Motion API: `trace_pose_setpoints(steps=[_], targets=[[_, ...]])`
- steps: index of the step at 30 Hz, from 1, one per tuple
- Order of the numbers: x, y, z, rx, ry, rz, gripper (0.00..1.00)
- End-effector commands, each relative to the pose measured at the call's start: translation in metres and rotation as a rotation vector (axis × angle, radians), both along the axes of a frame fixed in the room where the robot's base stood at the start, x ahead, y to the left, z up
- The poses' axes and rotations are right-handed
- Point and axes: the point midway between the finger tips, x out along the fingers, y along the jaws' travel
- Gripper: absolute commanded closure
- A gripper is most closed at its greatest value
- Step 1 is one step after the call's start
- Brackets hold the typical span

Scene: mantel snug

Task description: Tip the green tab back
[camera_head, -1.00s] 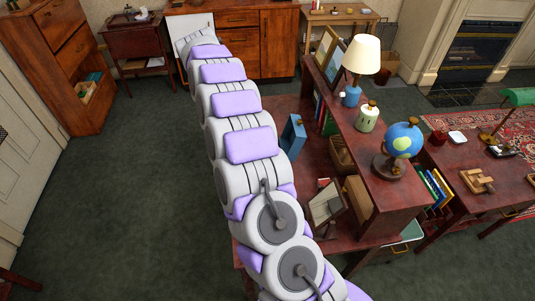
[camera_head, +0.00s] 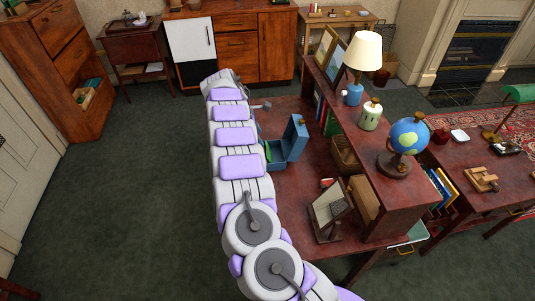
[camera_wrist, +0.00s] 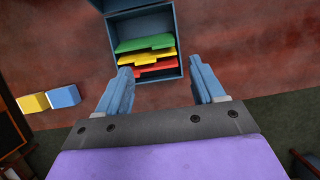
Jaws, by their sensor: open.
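A blue box (camera_wrist: 173,45) stands on the dark red tabletop with its lid swung open. In the wrist view it holds a green tab (camera_wrist: 145,44), a yellow tab (camera_wrist: 150,56) and a red tab (camera_wrist: 155,70), stacked from far to near in the picture. My gripper (camera_wrist: 163,76) is open and empty, its two blue fingers on either side of the box's near end in the picture. I cannot tell how high the fingers are above it. In the head view the box (camera_head: 287,147) is right of my arm, and a bit of the green tab (camera_head: 267,151) shows.
A yellow block (camera_wrist: 32,103) and a blue block (camera_wrist: 64,96) lie left of the box in the wrist view. In the head view a shelf (camera_head: 385,185) with a lamp (camera_head: 360,62) and globe (camera_head: 405,140) stands to the right. A tilted frame (camera_head: 328,208) stands nearer.

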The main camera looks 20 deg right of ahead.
Motion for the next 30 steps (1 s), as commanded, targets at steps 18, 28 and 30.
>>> trace_pose_setpoints(steps=[18, 28, 30], targets=[[-0.012, -0.037, -0.092, 0.003, 0.002, 0.001, 0.32], [-0.012, -0.034, -0.093, -0.002, 0.001, 0.002, 0.32], [-0.012, -0.035, -0.093, -0.001, 0.001, 0.002, 0.36]])
